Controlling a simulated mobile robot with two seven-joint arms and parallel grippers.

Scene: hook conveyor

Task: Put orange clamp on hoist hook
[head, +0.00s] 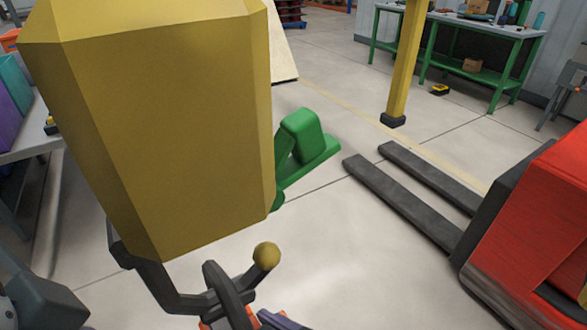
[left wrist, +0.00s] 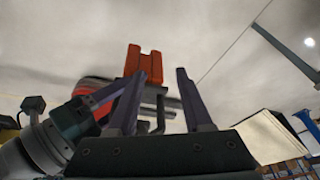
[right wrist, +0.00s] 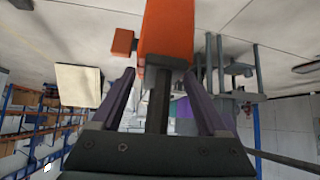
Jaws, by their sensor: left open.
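The yellow hoist block (head: 170,120) hangs large at the left of the head view. Below it is the dark hoist hook (head: 180,300) with a yellow ball at its tip. The orange clamp (right wrist: 168,28) is between the fingertips of my right gripper (right wrist: 160,75), which is shut on it. Only a sliver of orange shows at the bottom of the head view, by a dark loop (head: 222,285) overlapping the hook; I cannot tell whether it is around it. The clamp also shows in the left wrist view (left wrist: 144,64), beyond my left gripper (left wrist: 157,75), open and empty.
A red machine (head: 535,225) with dark forks (head: 410,200) is at the right. A green stand (head: 305,145) is behind the hoist block. A yellow post (head: 406,60) and a green workbench (head: 455,35) are farther back. Open floor lies between.

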